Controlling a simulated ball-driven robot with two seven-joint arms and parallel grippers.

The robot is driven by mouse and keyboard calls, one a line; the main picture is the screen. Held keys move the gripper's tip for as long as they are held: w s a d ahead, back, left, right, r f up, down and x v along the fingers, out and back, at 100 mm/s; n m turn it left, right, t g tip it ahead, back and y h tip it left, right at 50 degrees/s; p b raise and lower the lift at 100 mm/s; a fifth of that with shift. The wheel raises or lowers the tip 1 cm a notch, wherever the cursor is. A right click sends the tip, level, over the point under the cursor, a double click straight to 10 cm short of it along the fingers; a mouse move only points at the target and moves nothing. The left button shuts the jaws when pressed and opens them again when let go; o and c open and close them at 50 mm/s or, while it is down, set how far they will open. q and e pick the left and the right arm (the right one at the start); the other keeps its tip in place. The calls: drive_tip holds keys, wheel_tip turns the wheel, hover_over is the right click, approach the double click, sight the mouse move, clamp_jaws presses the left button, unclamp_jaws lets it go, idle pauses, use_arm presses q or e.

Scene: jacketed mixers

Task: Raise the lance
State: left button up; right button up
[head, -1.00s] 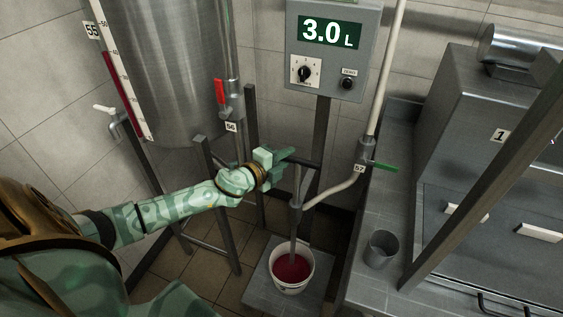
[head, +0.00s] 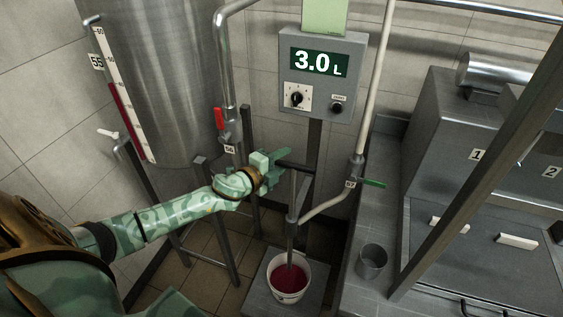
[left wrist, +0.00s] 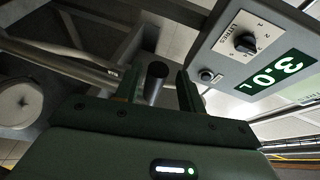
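The lance (head: 292,205) is an upright grey metal tube with a dark crossbar handle (head: 297,166) at its top. Its lower end dips into red liquid in a white bucket (head: 290,290). My left gripper (head: 277,162) is at the left end of the handle. In the left wrist view the round dark handle end (left wrist: 156,83) lies between the two fingers (left wrist: 160,92), with a gap showing on each side, so the gripper looks open around it. My right gripper is not in view.
A control box (head: 320,75) reading 3.0 L hangs above the lance. A steel tank (head: 165,80) stands left. A grey cup (head: 372,262) sits on the ledge to the right.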

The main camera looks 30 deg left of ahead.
use_arm(q)
drive_tip(key=shift+f, duration=0.1)
drive_tip(key=shift+s+a, duration=0.1)
drive_tip(key=shift+s, duration=0.25)
drive_tip(key=v, duration=1.5)
drive_tip(key=shift+s+r, duration=0.25)
drive_tip(key=shift+s, duration=0.05)
